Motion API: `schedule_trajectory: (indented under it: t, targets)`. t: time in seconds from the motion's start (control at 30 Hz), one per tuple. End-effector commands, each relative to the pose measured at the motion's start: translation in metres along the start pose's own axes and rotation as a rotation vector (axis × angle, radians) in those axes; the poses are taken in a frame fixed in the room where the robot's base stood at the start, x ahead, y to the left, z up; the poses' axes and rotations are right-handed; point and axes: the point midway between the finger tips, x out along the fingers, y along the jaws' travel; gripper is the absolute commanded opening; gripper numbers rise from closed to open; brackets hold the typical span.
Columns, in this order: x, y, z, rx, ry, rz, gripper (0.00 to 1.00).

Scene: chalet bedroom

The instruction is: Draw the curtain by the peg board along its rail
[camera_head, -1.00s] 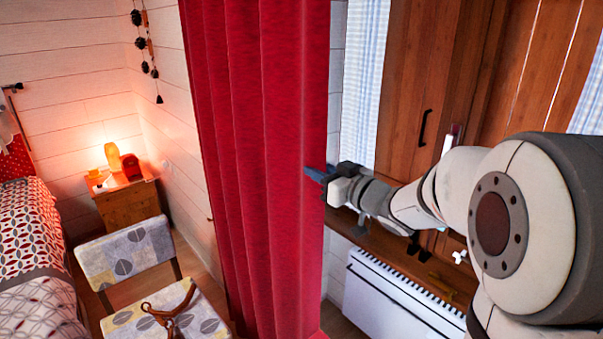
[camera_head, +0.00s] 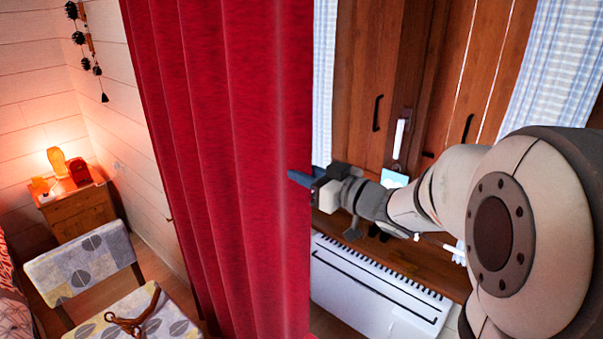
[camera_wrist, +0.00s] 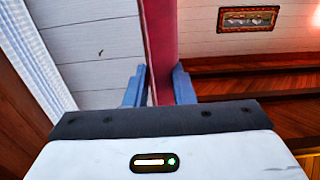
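The red curtain (camera_head: 215,150) hangs in long vertical folds in the middle-left of the head view. Its right edge is beside the window wall. My gripper (camera_head: 300,178) is at this edge, about halfway down the picture. In the wrist view my gripper's two blue fingers (camera_wrist: 159,88) stand on either side of the curtain's edge (camera_wrist: 160,45), which fills the gap between them. It is shut on the curtain. The rail and the peg board are not in view.
A chair (camera_head: 90,265) with a patterned seat stands left of the curtain, near a wooden nightstand (camera_head: 80,210) with a lit lamp. A white radiator (camera_head: 370,285) is below the wooden shutters (camera_head: 365,75). A framed picture (camera_wrist: 247,19) hangs on the wall in the wrist view.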

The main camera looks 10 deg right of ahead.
Motion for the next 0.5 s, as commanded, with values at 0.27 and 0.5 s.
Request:
schedule_trajectory:
  t: [0.27,0.5]
  targets:
    - [0.0005,-0.0005,0.0011,0.000,-0.003,-0.001,0.44]
    - [-0.0003,-0.0008,0.0012,0.000,-0.002,-0.001,0.44]
